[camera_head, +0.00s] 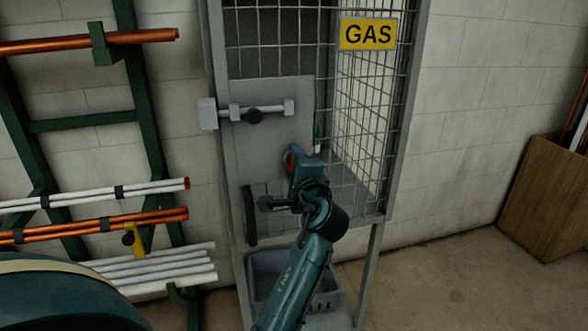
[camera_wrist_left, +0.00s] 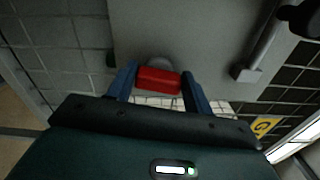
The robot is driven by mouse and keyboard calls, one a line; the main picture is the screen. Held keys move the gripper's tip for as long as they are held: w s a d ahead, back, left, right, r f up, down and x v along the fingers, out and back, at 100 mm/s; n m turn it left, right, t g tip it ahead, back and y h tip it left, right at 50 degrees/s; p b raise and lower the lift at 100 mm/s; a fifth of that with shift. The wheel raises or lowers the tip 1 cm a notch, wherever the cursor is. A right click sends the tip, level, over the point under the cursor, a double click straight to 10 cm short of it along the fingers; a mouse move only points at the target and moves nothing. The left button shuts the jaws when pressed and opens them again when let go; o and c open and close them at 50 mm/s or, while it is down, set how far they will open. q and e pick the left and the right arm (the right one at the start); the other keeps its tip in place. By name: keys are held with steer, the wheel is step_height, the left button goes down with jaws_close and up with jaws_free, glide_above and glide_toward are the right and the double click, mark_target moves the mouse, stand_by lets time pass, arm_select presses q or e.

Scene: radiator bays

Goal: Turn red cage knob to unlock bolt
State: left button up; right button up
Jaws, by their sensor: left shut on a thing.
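The red cage knob (camera_wrist_left: 158,80) sits on the grey plate of the mesh gas cage. In the wrist view my left gripper (camera_wrist_left: 160,84) has its blue fingers on both sides of the knob, shut on it. In the head view my left gripper (camera_head: 298,160) reaches the lower right of the plate and mostly hides the knob. The bolt (camera_head: 270,109) is a horizontal bar with a dark handle, above the knob, its left end reaching a grey block (camera_head: 207,113) at the cage's left post. Part of it also shows in the wrist view (camera_wrist_left: 262,48). My right gripper is not seen.
The cage (camera_head: 395,150) has a yellow GAS sign (camera_head: 368,34). A black upright handle (camera_head: 250,215) is below the plate, and a grey crate (camera_head: 326,290) sits under the cage. A green rack (camera_head: 140,85) of pipes stands left, a wooden box (camera_head: 548,205) right.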

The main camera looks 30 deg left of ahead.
arm_select(q)
steer(key=shift+f+n+b, duration=0.1)
steer(key=shift+n+b, duration=0.25)
steer(key=shift+n, duration=0.45)
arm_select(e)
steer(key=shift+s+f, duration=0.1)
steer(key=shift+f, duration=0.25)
arm_select(q)
steer(key=o, duration=1)
